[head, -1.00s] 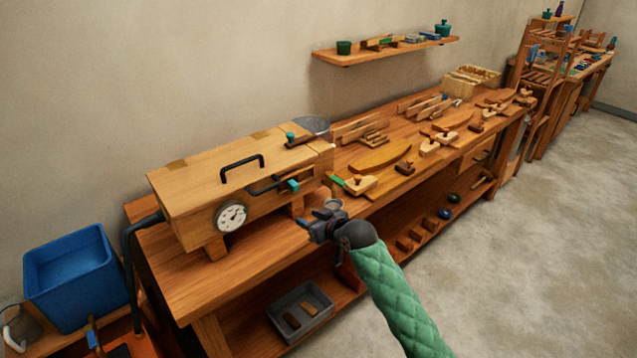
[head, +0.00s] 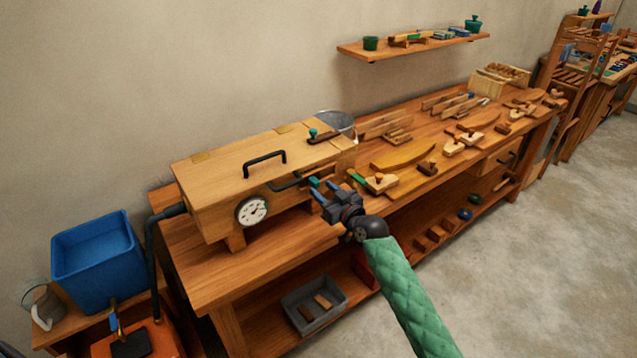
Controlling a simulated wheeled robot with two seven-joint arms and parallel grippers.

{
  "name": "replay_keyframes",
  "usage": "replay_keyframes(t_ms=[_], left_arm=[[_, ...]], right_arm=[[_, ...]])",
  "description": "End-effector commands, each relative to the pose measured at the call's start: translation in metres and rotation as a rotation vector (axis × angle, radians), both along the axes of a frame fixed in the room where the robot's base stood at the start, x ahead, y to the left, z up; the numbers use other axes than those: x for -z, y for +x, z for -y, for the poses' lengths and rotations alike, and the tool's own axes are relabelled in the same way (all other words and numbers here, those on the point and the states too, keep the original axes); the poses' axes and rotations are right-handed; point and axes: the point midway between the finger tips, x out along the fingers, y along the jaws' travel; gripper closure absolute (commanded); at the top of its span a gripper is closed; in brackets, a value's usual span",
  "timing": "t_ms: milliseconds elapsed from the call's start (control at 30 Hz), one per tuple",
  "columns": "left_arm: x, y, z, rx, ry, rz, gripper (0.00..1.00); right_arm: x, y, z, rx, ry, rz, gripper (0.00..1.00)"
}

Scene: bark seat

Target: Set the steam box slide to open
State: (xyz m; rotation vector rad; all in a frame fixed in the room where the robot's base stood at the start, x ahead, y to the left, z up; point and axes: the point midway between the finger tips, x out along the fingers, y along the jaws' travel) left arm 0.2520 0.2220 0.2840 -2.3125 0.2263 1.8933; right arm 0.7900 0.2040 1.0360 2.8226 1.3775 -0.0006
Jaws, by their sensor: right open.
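The steam box (head: 225,180) is a long wooden box on the bench at the left, with a black handle on its lid and a round white gauge (head: 252,210) on its front. The slide has a teal knob (head: 314,182) on a dark bar at the front right of the box. A second teal knob (head: 313,133) stands on top of the box near its right end. My right gripper (head: 323,194) is open, its blue-tipped fingers just below and beside the front knob. I cannot tell if they touch it. My left gripper is not in view.
The bench (head: 205,270) right of the box holds several wooden blocks, tools and a curved board (head: 404,156). A blue tub (head: 98,262) stands at the left. A grey tray (head: 313,305) lies on the lower shelf. The floor at the right is clear.

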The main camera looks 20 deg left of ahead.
Motion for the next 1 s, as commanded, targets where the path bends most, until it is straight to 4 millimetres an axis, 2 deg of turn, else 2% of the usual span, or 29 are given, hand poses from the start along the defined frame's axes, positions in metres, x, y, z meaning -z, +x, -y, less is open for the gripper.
replay_keyframes(t_ms=[300,633,833,867,1000], left_arm=[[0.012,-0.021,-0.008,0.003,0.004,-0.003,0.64],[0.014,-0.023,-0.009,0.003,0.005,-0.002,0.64],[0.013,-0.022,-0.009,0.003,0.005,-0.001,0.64],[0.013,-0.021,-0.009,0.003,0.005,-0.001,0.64],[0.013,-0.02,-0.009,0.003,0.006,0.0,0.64]], right_arm=[[-0.001,0.019,-0.024,0.0,0.001,-0.001,0.58],[0.0,0.02,-0.026,0.0,0.001,-0.001,0.58],[0.0,0.02,-0.026,0.0,0.001,-0.001,0.97],[0.0,0.02,-0.026,0.0,0.001,-0.001,1.0],[0.0,0.02,-0.026,0.0,0.001,-0.001,1.0]])
